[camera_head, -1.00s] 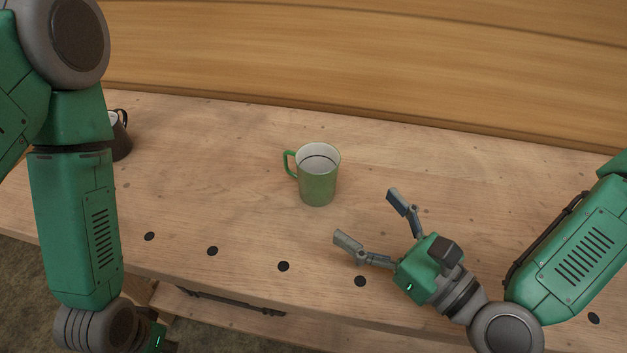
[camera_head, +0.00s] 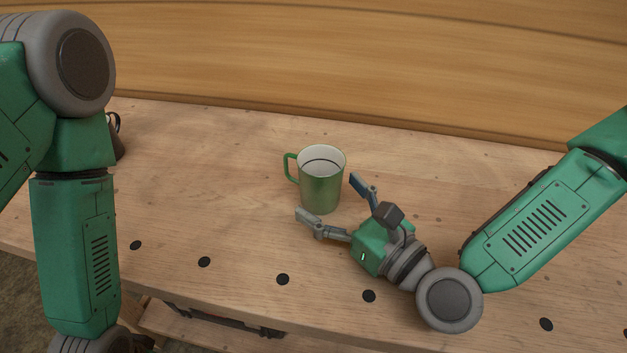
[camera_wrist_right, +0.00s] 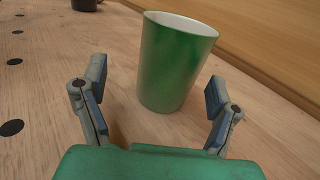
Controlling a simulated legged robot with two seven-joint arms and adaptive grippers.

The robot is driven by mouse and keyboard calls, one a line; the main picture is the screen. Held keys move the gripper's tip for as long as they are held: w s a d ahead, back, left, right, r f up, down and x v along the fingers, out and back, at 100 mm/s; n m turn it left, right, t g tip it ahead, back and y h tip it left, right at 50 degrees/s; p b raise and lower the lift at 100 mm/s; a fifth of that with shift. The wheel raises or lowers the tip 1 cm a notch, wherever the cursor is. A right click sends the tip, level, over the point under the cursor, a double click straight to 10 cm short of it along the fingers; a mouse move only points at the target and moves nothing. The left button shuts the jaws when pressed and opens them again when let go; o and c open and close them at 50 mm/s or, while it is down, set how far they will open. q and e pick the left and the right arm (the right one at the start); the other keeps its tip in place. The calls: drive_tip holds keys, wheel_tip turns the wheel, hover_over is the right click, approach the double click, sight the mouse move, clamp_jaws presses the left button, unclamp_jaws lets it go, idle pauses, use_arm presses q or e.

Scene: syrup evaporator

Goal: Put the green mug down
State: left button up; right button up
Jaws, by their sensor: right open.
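The green mug (camera_head: 321,187) stands upright on the wooden bench, with its white inside showing and its handle on the left. In the right wrist view the mug (camera_wrist_right: 172,65) stands just ahead, between the lines of the two fingers. My right gripper (camera_head: 334,200) is open and empty, close to the mug on its near right side. Its fingers also show spread apart in the right wrist view (camera_wrist_right: 155,100). I cannot tell whether a finger touches the mug. My left arm comes down at the left, and its gripper is out of the picture.
The wooden bench (camera_head: 220,150) is clear around the mug, with a row of dark holes along its front edge. A dark pot (camera_head: 117,140) stands at the left, partly hidden by my left arm. A wooden wall (camera_head: 350,60) rises behind the bench.

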sight(309, 167)
drive_tip(key=w, duration=0.2)
drive_tip(key=w+a, duration=0.1)
drive_tip(key=shift+w+r, duration=0.15)
drive_tip(key=shift+r, duration=0.2)
drive_tip(key=shift+w+a, duration=0.25)
drive_tip(key=shift+w, duration=0.2)
drive_tip(key=shift+a, duration=0.45)
drive_tip(key=c, duration=1.1)
drive_tip(key=shift+c, duration=1.2)
drive_tip(key=shift+d, duration=0.2)
